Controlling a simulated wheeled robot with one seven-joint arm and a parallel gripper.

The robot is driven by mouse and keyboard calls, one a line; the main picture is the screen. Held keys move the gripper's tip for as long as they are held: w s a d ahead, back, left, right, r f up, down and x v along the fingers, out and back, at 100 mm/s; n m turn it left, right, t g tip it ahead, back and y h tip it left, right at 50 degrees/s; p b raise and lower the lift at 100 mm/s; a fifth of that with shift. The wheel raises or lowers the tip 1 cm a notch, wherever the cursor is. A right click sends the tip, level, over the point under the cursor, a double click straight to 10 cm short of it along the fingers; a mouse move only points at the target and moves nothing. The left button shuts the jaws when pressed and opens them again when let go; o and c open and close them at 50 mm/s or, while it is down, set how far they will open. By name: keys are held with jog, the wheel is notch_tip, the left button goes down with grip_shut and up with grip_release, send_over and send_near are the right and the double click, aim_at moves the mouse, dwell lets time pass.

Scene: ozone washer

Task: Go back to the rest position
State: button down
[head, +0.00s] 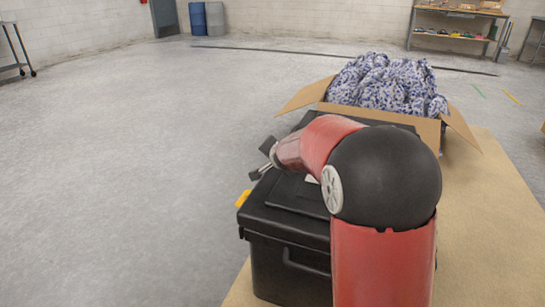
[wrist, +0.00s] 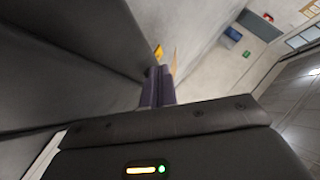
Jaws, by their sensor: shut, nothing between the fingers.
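My gripper (wrist: 159,72) shows in the wrist view with its two dark fingers together and nothing between them. In the head view my red and black arm bends to the left. Its end, partly hidden, is over the left side of a black lidded case (head: 287,232). A dark surface (wrist: 60,60), probably the case, fills the left of the wrist view close to the fingers. I cannot tell if they touch. A yellow part (head: 243,198) sticks out at the case's left side, and a yellow piece (wrist: 158,52) shows beyond the fingertips.
An open cardboard box (head: 457,128) filled with blue-and-white patterned cloth (head: 385,85) stands behind the case. Both rest on a tan surface (head: 490,230). Open grey floor (head: 110,170) lies to the left. Blue and grey barrels (head: 198,19) and a shelf (head: 455,25) stand at the far wall.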

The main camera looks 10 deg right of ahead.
jog(key=s+a+r+n+g+y+p, duration=0.1)
jog(key=s+r+n+p, duration=0.15)
jog(key=s+r, duration=0.55)
jog(key=s+d+n+g+p, duration=0.1)
jog(key=s+n+g, duration=0.1)
jog(key=s, duration=1.4)
jog(key=s+d+n+g+h+p, duration=0.1)
jog(key=s+n, duration=0.4)
jog(key=s, duration=1.1)
jog(key=shift+f+g+p, duration=0.2)
jog(key=shift+g+p, duration=0.5)
jog(key=shift+g, duration=0.1)
